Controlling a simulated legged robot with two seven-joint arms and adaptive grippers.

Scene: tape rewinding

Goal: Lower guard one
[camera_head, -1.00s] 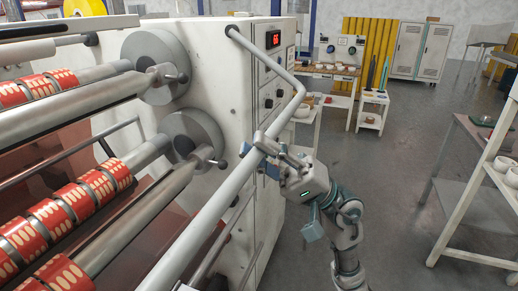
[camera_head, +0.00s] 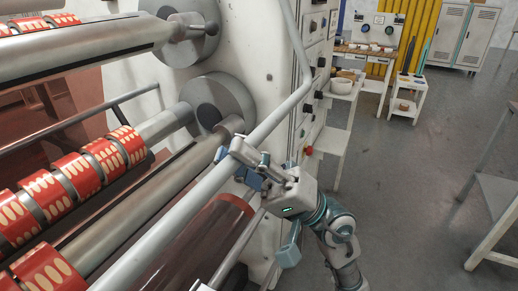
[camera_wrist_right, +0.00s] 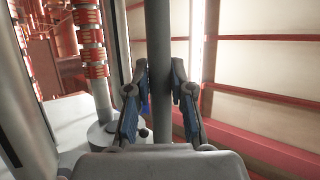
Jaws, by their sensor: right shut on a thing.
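The guard is a bent grey tube (camera_head: 196,196). In the head view it comes down from the top, bends, and slopes to the lower left in front of the rollers. My right gripper (camera_head: 250,160) is shut on the sloping length of this tube, below the bend. In the right wrist view the tube (camera_wrist_right: 158,45) runs upright between the two fingers of my right gripper (camera_wrist_right: 160,88). The fingers hide a little of its sides. My left gripper is not in view.
Red-and-cream tape rolls (camera_head: 78,172) sit on shafts at the left. A large grey roller disc (camera_head: 205,98) is behind the guard. The white machine housing (camera_head: 258,75) has knobs on its side. Open grey floor (camera_head: 400,180) lies to the right.

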